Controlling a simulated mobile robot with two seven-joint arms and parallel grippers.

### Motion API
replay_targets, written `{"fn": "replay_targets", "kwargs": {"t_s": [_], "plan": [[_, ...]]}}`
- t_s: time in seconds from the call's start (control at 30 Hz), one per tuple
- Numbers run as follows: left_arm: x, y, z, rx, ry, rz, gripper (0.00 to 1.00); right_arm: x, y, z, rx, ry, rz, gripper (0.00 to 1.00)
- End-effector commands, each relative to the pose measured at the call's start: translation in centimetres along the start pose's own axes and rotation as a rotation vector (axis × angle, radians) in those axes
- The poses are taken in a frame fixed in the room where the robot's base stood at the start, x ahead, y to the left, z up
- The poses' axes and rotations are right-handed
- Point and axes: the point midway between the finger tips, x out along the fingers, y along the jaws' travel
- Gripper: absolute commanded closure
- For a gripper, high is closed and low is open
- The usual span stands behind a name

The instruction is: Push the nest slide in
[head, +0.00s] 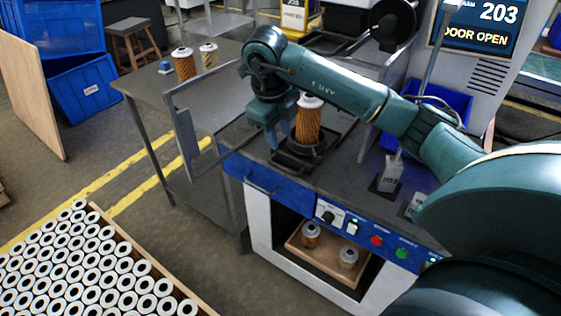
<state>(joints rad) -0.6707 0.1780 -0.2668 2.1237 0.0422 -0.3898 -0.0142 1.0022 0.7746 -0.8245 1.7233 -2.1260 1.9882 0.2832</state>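The nest slide (299,160) is a dark block with a round seat on the machine's top. An orange-brown filter cartridge (309,122) with a white top stands upright in it. My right gripper (278,142) points down just left of the cartridge, close to the nest. I cannot tell whether it touches either, or whether its fingers are apart. My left gripper is not in view.
A grey-framed door panel (184,128) stands left of the gripper. A screen (487,28) reads "DOOR OPEN". The machine front has red and green buttons (376,240) above an open bay with a tray (322,262) holding two cartridges. A crate of white-topped cartridges (187,308) stands lower left.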

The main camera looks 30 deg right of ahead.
Motion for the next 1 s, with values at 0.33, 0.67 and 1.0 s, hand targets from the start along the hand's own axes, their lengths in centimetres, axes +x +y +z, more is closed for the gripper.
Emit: {"fn": "replay_targets", "kwargs": {"t_s": [0.33,0.67,1.0], "plan": [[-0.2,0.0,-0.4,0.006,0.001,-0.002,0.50,7.4,0.1,0.0,0.000,0.004,0.004,0.68],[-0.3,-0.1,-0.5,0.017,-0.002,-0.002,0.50,10.7,0.1,0.0,-0.001,-0.001,0.003,0.68],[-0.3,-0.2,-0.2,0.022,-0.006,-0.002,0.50,10.9,0.1,0.1,-0.001,-0.001,0.003,0.72]]}}
